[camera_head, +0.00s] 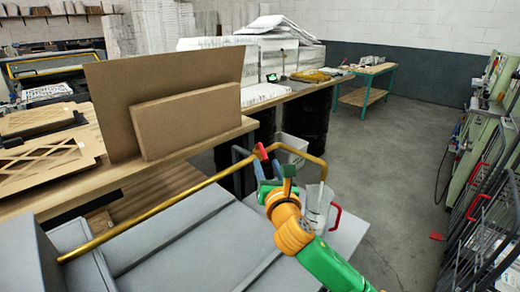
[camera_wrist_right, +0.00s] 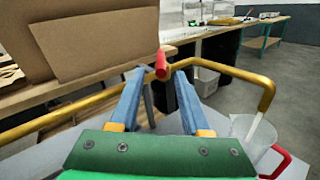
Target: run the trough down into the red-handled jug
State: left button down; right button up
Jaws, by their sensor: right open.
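A brass pipe (camera_head: 160,208) runs from the grey trough-like unit (camera_head: 170,250) at lower left to a bent spout above the jug. A red valve lever (camera_head: 261,152) stands on the pipe; it also shows in the right wrist view (camera_wrist_right: 161,63). The clear jug (camera_head: 316,208) with its red handle (camera_head: 336,217) stands under the spout. A pale strip, like a stream, runs from the spout into the jug. My left gripper is not seen.
A wooden bench (camera_head: 70,185) with cardboard panels (camera_head: 185,120) stands behind the pipe. A pale bin (camera_head: 292,145) is on the floor beyond it. Green machinery (camera_head: 490,130) and a rack line the right side. The grey floor (camera_head: 400,170) between is clear.

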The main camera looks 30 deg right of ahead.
aim_at(264, 152)
jog(key=shift+w+d+r, duration=0.2)
jog(key=shift+w, duration=0.2)
jog(key=shift+w+d+r, duration=0.15)
jog(key=shift+w+d, duration=0.05)
jog(key=shift+w, duration=0.15)
jog(key=shift+f+x, duration=0.1)
jog(key=shift+x, duration=0.85)
jog(key=shift+f+x, duration=0.15)
jog(key=shift+x, duration=0.85)
jog(key=shift+a, duration=0.1)
jog(key=shift+s+r, duration=0.1)
jog(key=shift+s, duration=0.05)
grip_shut()
